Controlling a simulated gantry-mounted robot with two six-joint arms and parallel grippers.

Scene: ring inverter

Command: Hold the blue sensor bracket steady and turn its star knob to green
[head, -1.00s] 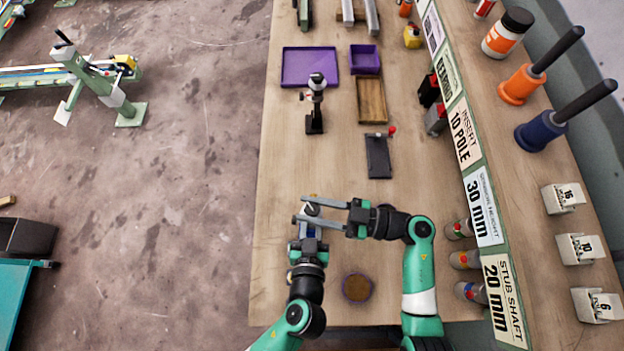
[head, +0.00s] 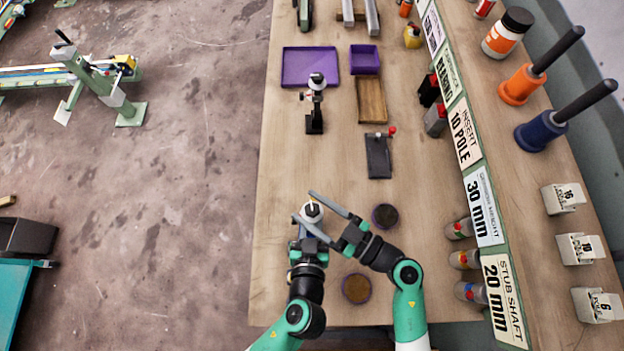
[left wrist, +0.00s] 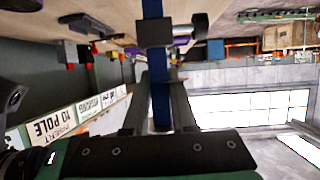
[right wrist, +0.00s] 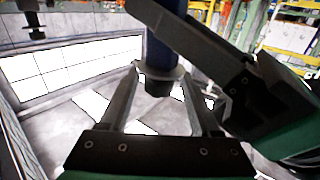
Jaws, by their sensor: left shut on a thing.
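The blue sensor bracket shows as a blue upright in the left wrist view (left wrist: 158,95) and in the right wrist view (right wrist: 158,48). My left gripper (left wrist: 157,110) is shut on it. In the head view the bracket's pale round top with a small yellow mark (head: 312,210) shows above my left gripper, and the arms hide much of the rest. My right gripper (head: 302,206) is open, its fingers on either side of that top. In the right wrist view a dark round end piece (right wrist: 159,82) sits between the fingers. The star knob's colour setting cannot be read.
Two round dark dishes, one beside my right arm (head: 385,216) and one nearer the front (head: 356,288), stand on the wooden bench (head: 285,170). A dark stand (head: 315,115), a flat dark plate (head: 378,158) and purple trays (head: 310,68) lie farther back. The label rail (head: 465,135) borders the right.

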